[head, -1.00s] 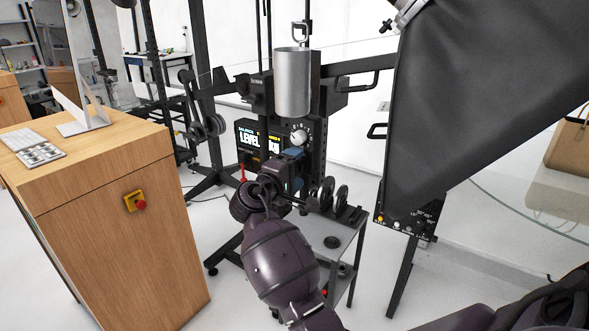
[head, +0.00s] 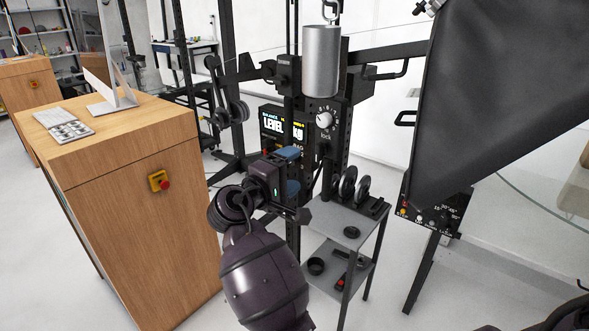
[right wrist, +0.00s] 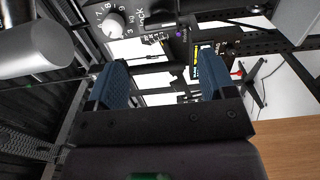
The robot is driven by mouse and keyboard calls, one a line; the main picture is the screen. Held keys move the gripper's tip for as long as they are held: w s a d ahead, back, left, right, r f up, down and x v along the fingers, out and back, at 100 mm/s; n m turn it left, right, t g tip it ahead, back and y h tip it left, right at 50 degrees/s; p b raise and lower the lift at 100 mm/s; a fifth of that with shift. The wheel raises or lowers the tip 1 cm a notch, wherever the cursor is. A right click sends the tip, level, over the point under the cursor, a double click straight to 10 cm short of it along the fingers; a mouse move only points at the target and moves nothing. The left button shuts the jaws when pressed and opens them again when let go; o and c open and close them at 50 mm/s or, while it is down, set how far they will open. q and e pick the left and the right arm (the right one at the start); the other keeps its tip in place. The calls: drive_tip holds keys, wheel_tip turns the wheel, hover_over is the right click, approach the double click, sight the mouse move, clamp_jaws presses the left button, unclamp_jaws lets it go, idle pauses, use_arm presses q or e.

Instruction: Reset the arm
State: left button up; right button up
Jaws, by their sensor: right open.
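My right gripper (head: 290,170) is open and empty in front of the dark machine stand in the head view. Its blue finger pads show in the right wrist view (right wrist: 163,78), apart with nothing between them. Behind it is the control panel with the lit "LEVEL" display (head: 272,124) and a round white dial (head: 324,119); the dial also shows in the right wrist view (right wrist: 112,24). My dark right arm runs up from the bottom of the head view and hides the lower part of the stand. My left gripper is not in view.
A grey metal cylinder (head: 321,62) hangs above the panel. A small grey cart (head: 327,224) with dark discs stands to the right. A wooden cabinet (head: 135,215) with a red button (head: 162,182) is close on the left. A large black panel (head: 490,110) fills the upper right.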

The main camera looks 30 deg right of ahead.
idle(0.4)
drive_tip(key=w+a+f+t+y, duration=0.1)
drive_tip(key=w+a+t+y, duration=0.45)
drive_tip(key=t+y, duration=0.2)
wheel_tip(320, 180, down, 10)
drive_tip(key=s+a+t+y, duration=0.1)
drive_tip(key=s+t+y, duration=0.15)
drive_tip(key=y, duration=0.45)
drive_tip(key=s+d+f+m+g+y, duration=0.1)
drive_tip(key=s+d+f+g, duration=0.1)
drive_tip(key=s+f, duration=1)
drive_tip(key=s+d+f+m+g+y, duration=0.1)
drive_tip(key=s+d+f+m+g, duration=0.1)
drive_tip(key=s+f, duration=1)
drive_tip(key=s+d+g, duration=0.1)
drive_tip(key=s+d, duration=0.1)
drive_tip(key=s, duration=0.2)
drive_tip(key=shift+s+d+m+b, duration=0.15)
drive_tip(key=shift+d+m+b, duration=0.1)
drive_tip(key=shift+m+b, duration=0.05)
